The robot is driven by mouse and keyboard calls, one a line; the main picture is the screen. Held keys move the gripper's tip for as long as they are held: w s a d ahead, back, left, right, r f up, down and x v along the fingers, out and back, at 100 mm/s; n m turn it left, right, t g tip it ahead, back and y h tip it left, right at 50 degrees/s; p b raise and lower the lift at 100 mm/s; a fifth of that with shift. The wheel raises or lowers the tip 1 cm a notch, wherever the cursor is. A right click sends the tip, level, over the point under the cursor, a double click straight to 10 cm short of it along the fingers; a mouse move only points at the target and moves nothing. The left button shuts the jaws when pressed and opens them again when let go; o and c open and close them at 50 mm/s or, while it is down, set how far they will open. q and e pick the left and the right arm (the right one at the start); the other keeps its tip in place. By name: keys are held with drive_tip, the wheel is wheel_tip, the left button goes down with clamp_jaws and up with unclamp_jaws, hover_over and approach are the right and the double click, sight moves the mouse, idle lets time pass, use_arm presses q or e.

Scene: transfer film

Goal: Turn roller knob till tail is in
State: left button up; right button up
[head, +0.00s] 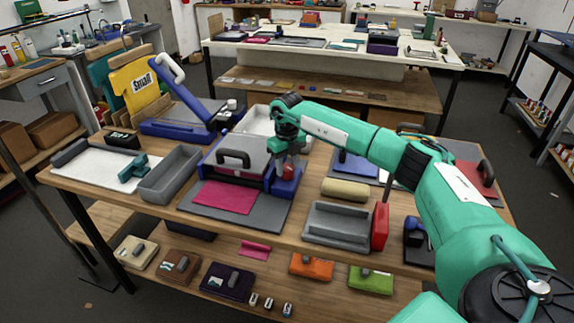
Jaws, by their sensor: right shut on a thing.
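The roller machine (238,158), blue with a grey top and a dark handle, stands mid-table. A magenta film sheet (224,197) lies flat on the grey board in front of it, its far edge at the machine's front. My right gripper (289,166) points down at the machine's right end and is shut on the roller knob (288,174), of which a small red part shows. The fingers and arm hide most of the knob. Whether any film is inside the machine is hidden. My left gripper is out of view.
A grey tray (170,173) stands left of the machine, and another grey tray (338,225) with a red block (380,226) stands to the right. A tan roll (345,190) lies behind it. A blue lever press (178,122) stands at the back left.

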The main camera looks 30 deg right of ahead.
sight(287, 167)
drive_tip(key=shift+r+m, duration=0.15)
drive_tip(key=shift+m, duration=0.25)
drive_tip(key=o, duration=0.7)
use_arm(q)
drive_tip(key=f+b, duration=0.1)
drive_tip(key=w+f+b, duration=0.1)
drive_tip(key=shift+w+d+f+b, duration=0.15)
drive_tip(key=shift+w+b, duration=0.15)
drive_tip(key=shift+b, duration=0.1)
use_arm(e)
wheel_tip(287, 167, up, 14)
drive_tip(key=shift+f, duration=0.15)
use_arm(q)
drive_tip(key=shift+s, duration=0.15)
